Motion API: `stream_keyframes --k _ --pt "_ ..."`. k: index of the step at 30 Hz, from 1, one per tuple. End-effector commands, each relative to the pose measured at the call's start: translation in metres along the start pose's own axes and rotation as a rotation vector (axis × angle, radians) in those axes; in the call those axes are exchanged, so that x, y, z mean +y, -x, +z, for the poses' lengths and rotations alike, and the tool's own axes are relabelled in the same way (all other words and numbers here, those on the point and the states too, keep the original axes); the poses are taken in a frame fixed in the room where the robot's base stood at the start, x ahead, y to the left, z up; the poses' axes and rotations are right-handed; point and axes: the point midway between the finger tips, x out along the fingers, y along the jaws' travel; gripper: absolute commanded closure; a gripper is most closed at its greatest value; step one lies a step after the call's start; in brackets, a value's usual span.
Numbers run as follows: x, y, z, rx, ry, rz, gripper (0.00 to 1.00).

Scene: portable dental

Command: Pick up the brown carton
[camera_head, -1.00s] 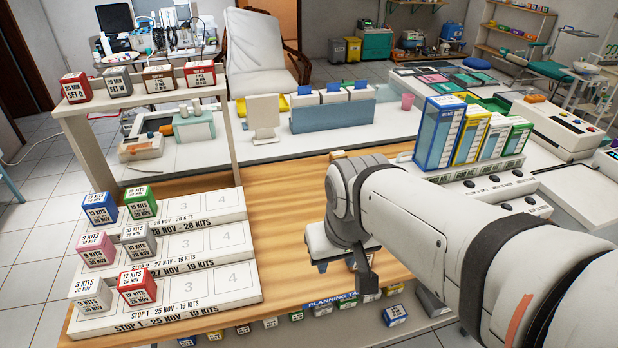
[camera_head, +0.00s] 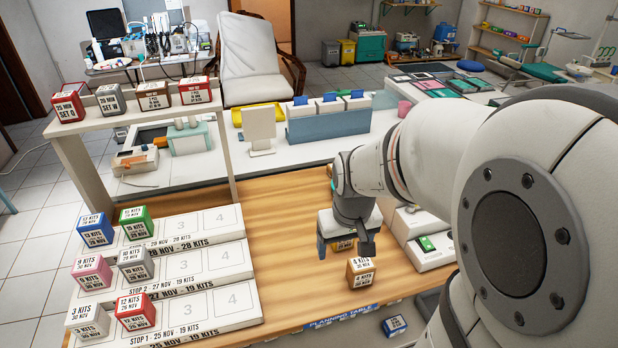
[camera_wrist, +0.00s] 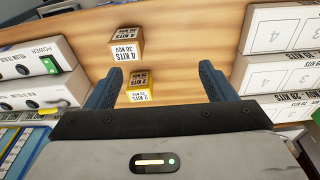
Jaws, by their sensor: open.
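A brown carton marked 4 KITS (camera_head: 360,271) sits on the wooden table top, just in front of my gripper (camera_head: 345,252) in the head view. In the wrist view the brown carton (camera_wrist: 126,45) lies beyond the fingertips, left of centre. My gripper (camera_wrist: 157,82) is open and empty, pointing down above the table. A yellow-brown carton marked 2 KITS (camera_wrist: 139,94) shows between the fingers, nearer the palm. In the head view it (camera_head: 342,245) is partly hidden by my gripper.
Stepped white racks with small cartons (camera_head: 135,312) stand left. White devices (camera_head: 430,250) stand right of my gripper. Another brown carton (camera_head: 154,94) is on the raised shelf, beside red and grey ones. Bare wood (camera_head: 285,225) lies between racks and gripper.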

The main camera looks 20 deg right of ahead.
Motion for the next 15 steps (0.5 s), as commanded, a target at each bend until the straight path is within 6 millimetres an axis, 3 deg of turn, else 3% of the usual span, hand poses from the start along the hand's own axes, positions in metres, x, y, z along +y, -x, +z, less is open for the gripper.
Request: stream_keyframes --k 6,15 --pt "0.041 -0.049 -0.029 -0.084 -0.009 -0.005 0.18" --pt "0.076 -0.105 -0.036 -0.139 -0.011 -0.017 0.18"
